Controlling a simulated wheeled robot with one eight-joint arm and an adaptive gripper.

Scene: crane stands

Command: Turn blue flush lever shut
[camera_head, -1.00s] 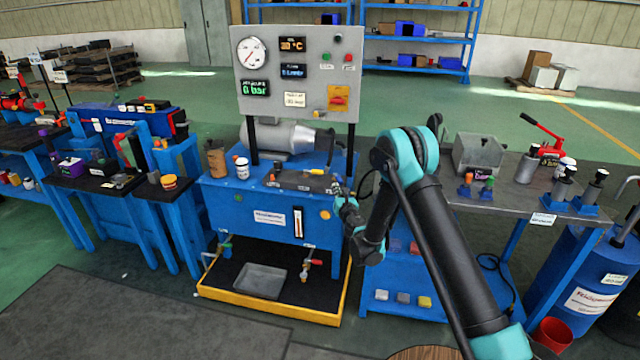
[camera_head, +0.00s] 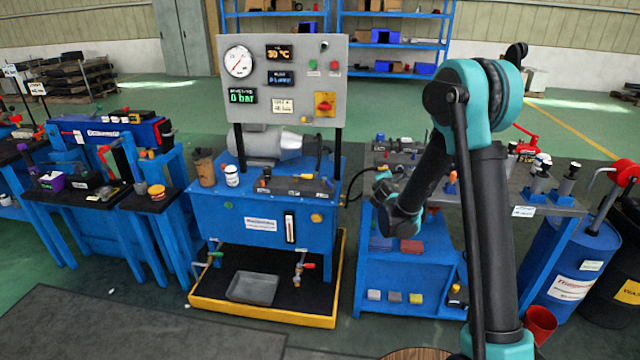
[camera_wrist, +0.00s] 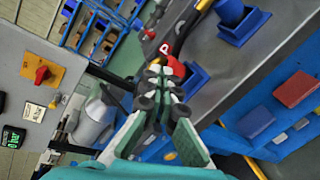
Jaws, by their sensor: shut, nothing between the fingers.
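My gripper (camera_wrist: 164,75) is shut and empty in the wrist view, its black-and-teal fingers together. The head view shows my gripper end (camera_head: 384,186) at the left end of the right-hand bench, small and partly hidden by my wrist. A red round knob (camera_wrist: 174,66) with a white P tag lies close beyond the fingertips; I cannot tell whether they touch. Blue blocks (camera_wrist: 242,20) stand on the grey bench top beyond it. I cannot clearly pick out the blue flush lever in either view; my arm covers part of the bench.
The blue power unit (camera_head: 250,218) with its grey gauge panel (camera_head: 305,98) stands left of my arm. A yellow-edged drip tray (camera_head: 262,315) lies below it. Dark floor lies in front.

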